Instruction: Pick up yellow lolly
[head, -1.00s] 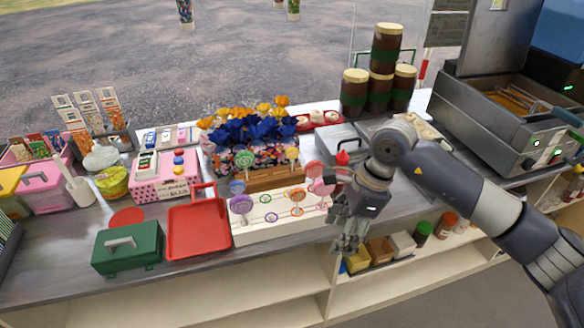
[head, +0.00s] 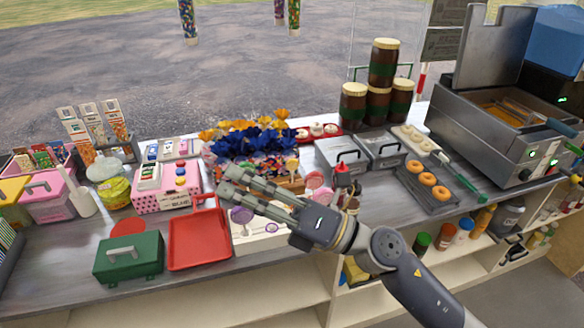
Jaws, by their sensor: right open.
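A pale yellow lolly (head: 292,163) stands upright at the back of the lolly display, just behind my right gripper's arm side. My right gripper (head: 226,182) reaches in from the right across the white lolly stand (head: 246,245), with its fingers apart and nothing between them. Its fingertips point left, beyond the yellow lolly in the picture. The gripper covers much of the stand and some of its lollies. A purple lolly (head: 241,215) shows below the fingers, and a pink lolly (head: 314,180) shows to the right. My left gripper is out of view.
A red tray (head: 200,240) and a green box (head: 128,257) are left of the stand. Blue and yellow flowers (head: 260,140) stand behind it. A red-topped bottle (head: 342,174) is close to my right wrist. A doughnut tray (head: 428,186) and a fryer (head: 500,135) are further right.

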